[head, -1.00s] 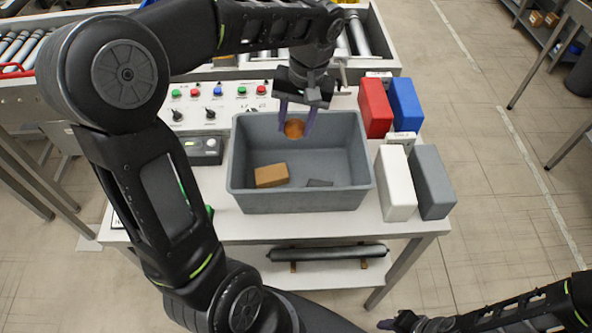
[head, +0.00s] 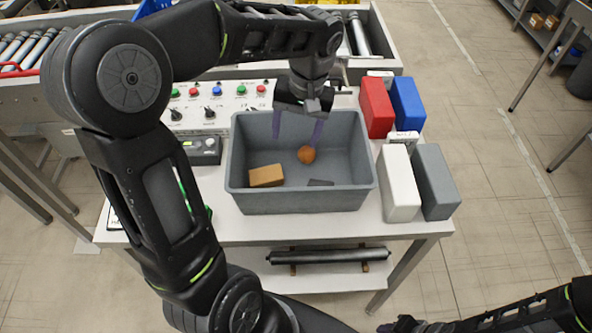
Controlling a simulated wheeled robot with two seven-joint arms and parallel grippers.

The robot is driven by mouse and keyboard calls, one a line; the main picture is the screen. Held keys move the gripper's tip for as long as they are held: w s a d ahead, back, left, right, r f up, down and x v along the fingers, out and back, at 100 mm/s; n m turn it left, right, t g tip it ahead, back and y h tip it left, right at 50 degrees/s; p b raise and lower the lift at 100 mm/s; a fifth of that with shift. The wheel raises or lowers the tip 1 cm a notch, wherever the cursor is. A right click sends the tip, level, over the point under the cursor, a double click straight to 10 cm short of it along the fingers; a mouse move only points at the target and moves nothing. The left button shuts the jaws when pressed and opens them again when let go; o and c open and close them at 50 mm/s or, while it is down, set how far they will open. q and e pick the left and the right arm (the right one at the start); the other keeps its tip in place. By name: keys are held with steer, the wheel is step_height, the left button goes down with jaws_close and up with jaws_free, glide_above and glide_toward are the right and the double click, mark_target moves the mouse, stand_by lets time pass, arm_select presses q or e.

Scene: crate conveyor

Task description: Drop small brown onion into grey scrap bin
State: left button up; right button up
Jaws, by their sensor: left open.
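The small brown onion (head: 306,154) is inside the grey scrap bin (head: 300,201), near the middle and toward the back wall. My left gripper (head: 297,138) is above the back part of the bin, fingers pointing down and spread apart. The onion is just below and to the right of the fingertips, clear of their grip. My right gripper (head: 388,328) is at the bottom edge, far from the bin; its fingers are too small and dark to read.
A tan block (head: 266,176) and a flat dark piece (head: 320,183) lie in the bin. Red (head: 376,107), blue (head: 407,103), white (head: 399,184) and grey (head: 435,182) blocks stand right of it. A button panel (head: 215,112) is behind left.

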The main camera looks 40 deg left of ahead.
arm_select(q)
step_height(320, 180, up, 8)
steer(key=d+p, duration=0.1)
steer(key=shift+w+p, duration=0.2)
steer(key=shift+p, duration=0.15)
steer(key=shift+f, duration=0.15)
stand_by(0.9)
